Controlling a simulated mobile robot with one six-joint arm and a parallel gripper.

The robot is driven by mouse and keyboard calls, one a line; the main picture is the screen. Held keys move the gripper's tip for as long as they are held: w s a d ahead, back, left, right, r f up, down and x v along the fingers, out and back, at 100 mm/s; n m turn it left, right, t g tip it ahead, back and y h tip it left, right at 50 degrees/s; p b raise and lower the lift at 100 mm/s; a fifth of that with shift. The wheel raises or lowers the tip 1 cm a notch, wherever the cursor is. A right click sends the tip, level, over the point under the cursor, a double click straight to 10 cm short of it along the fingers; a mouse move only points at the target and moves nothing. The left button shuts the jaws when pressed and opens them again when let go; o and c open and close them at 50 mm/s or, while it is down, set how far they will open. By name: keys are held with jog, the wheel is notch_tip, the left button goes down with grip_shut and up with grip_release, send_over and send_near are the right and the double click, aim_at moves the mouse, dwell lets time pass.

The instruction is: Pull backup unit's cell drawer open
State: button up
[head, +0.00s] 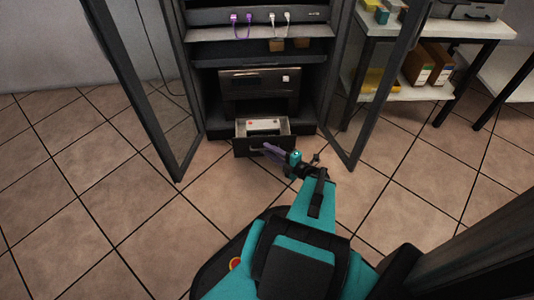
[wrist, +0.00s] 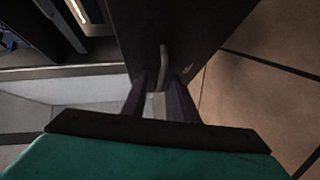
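The backup unit (head: 258,84) is a dark box low in the open cabinet. Its cell drawer (head: 264,146) stands out from the front, open at the top. A white cell block (head: 264,125) with a red mark lies inside. My gripper (head: 272,149) is at the drawer front, from the right in the head view. In the wrist view, the drawer's dark front (wrist: 192,35) carries a slim grey handle (wrist: 163,58). My purple fingers (wrist: 158,82) are spread on either side of the handle, with gaps showing. Whether either finger touches it is unclear.
Glass cabinet doors (head: 133,85) stand open at left and right (head: 377,85). A shelf above holds a device with purple and white cables (head: 242,24). A side shelf (head: 410,92) with boxes stands at right. The tiled floor (head: 85,205) at left is clear.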

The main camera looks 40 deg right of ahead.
jog(key=shift+a, duration=0.2)
jog(key=s+d+r+p, duration=0.1)
jog(key=s+p, duration=0.3)
jog(key=s, duration=0.9)
jog(key=shift+s+d+r, duration=0.2)
jog(key=shift+s+r, duration=0.05)
jog(key=shift+r, duration=0.25)
dwell(0.6)
